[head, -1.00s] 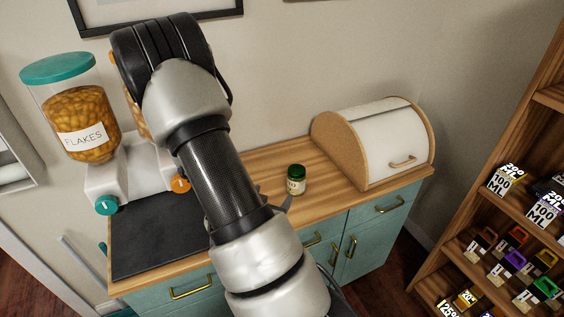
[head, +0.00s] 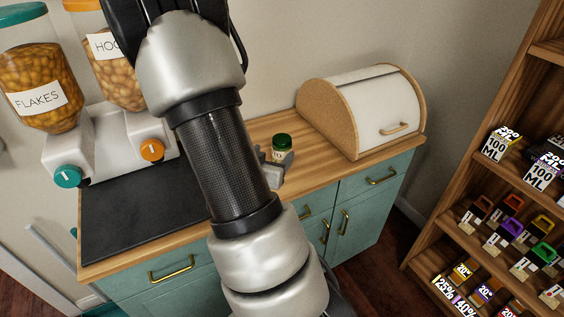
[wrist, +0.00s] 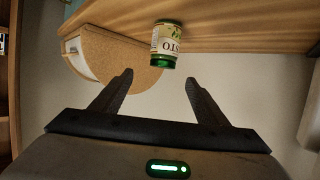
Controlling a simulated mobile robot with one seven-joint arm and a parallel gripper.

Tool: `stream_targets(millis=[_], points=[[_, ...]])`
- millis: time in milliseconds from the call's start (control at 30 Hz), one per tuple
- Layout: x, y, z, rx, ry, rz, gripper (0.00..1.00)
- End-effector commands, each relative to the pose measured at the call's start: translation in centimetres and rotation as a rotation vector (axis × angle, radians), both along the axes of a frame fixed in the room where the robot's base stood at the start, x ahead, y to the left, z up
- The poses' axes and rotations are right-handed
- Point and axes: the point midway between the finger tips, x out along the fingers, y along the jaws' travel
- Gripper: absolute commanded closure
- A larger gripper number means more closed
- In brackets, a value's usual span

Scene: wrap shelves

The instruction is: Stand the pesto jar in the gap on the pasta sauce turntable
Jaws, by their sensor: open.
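The pesto jar (head: 281,147), small with a dark green lid and a pale label, stands upright on the wooden counter left of the bread bin. In the wrist view the jar (wrist: 166,45) appears upside down, with part of its label lettering showing. My gripper (wrist: 158,78) is open, its two dark fingers spread with the jar in line with the space between them. The jar looks just beyond the fingertips, and I see no contact. In the head view my gripper (head: 275,168) is partly hidden behind my arm, close beside the jar. The turntable is not visible.
A bread bin (head: 372,112) stands right of the jar on the counter (head: 322,176). Cereal dispensers (head: 95,140) and a dark mat (head: 140,222) are at the left. A wooden shelf unit (head: 455,190) with small boxes stands at the right.

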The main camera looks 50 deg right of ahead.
Motion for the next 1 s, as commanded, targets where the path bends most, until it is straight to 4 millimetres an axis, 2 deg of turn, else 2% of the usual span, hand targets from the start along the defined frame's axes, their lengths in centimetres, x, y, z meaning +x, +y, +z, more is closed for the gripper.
stream_targets(millis=[33,133,167,433,767,1000], points=[[0.0,-0.1,-0.6,-0.001,-0.005,0.000,0.32],[-0.1,-0.3,-0.8,0.001,-0.005,0.002,0.32],[0.1,-0.8,-0.5,0.000,-0.002,0.000,0.32],[2.2,-4.7,-2.0,0.001,0.000,0.001,0.32],[3.7,-7.0,-2.7,0.000,-0.001,0.003,0.32],[5.7,-9.8,-3.6,0.002,0.000,0.001,0.32]])
